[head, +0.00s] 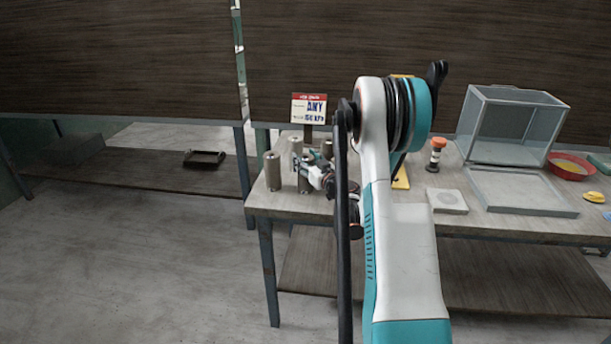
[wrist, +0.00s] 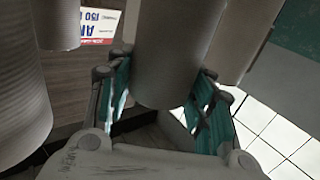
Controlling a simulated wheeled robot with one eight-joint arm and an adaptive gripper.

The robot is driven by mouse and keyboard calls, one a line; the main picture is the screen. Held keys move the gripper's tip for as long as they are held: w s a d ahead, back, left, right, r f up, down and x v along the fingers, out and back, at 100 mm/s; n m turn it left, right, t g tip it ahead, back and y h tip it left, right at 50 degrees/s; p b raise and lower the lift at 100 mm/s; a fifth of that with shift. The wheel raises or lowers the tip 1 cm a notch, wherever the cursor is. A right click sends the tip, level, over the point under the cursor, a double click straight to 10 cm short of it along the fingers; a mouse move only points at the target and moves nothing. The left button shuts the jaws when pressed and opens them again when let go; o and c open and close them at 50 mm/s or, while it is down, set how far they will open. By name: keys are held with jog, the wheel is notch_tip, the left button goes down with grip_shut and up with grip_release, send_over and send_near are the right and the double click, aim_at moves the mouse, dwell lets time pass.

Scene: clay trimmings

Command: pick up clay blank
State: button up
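Several grey cylindrical clay blanks stand at the left end of the workbench in the head view, one at the far left (head: 272,171). My gripper (head: 313,172) is among them, partly hidden by my arm. In the wrist view, one clay blank (wrist: 168,55) lies between the two teal-padded fingers of my gripper (wrist: 166,85). The fingertips sit close along both its sides; I cannot tell whether they touch it. Other blanks are beside it, one at the left (wrist: 20,90) and one at the right (wrist: 240,40).
A sign (head: 309,108) stands behind the blanks; it also shows in the wrist view (wrist: 100,24). To the right on the workbench (head: 285,204) are an orange-capped bottle (head: 436,155), a square slab (head: 447,201), a clear box (head: 513,125), a grey tray (head: 520,192) and a red bowl (head: 571,167).

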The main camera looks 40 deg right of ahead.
grip_shut()
jog(key=shift+r, duration=0.1)
